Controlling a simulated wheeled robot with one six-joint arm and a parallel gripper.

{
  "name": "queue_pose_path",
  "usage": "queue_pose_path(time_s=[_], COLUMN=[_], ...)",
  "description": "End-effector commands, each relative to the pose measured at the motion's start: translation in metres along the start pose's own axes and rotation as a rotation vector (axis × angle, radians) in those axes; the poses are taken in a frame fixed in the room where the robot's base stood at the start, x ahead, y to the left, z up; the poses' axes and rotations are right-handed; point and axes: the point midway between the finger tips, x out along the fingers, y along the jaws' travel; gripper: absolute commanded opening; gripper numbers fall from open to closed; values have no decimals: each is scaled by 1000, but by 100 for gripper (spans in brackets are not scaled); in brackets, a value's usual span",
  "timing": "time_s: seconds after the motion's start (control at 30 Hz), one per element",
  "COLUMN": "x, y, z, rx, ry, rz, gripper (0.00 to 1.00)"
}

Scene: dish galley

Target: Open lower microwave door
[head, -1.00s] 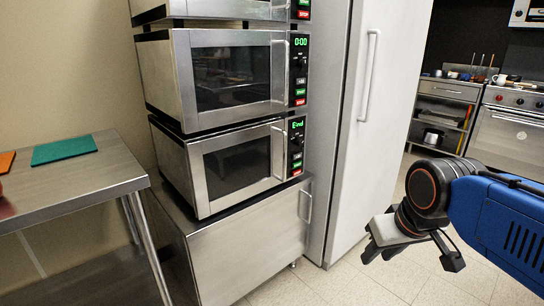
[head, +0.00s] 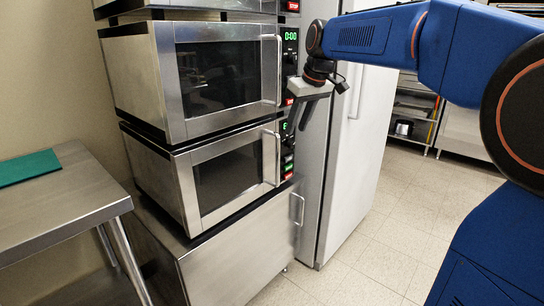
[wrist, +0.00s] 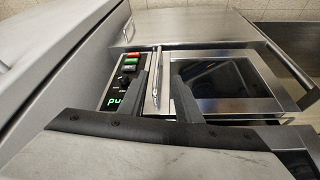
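The lower microwave (head: 228,178) is steel with a dark window, and its door looks shut. Its vertical bar handle (head: 277,158) is on the door's right side, next to the control panel. My gripper (head: 297,118) is at the panel, right of the handle's upper part, fingers pointing down and toward the microwave. In the wrist view, my gripper (wrist: 167,78) is open, its two dark fingers apart. The handle (wrist: 157,80) shows in the gap between them, nearer the left finger. I cannot tell whether a finger touches it. The panel (wrist: 122,80) shows coloured buttons and green characters, partly hidden.
Another microwave (head: 215,75) is stacked directly above, with its own handle (head: 271,70). A steel cabinet (head: 240,255) stands below. A tall fridge (head: 352,165) is close on the right. A steel table (head: 60,215) with a green board (head: 28,167) is at left. The floor ahead is clear.

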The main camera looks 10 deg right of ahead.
Motion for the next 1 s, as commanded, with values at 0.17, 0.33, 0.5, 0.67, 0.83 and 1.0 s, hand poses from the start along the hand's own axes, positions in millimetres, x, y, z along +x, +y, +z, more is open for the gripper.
queue_pose_path(time_s=[0.17, 0.33, 0.5, 0.67, 0.83, 1.0], x=[4, 12, 34, 63, 92, 123], y=[6, 7, 7, 6, 6, 5], z=[-24, -28, -27, -27, -27, -27], rx=[-26, -30, -30, -29, -30, -29], ry=[1, 0, 0, -2, -2, -1], rz=[-12, -14, -14, -14, -14, -14], gripper=[31, 31, 31, 31, 31, 31])
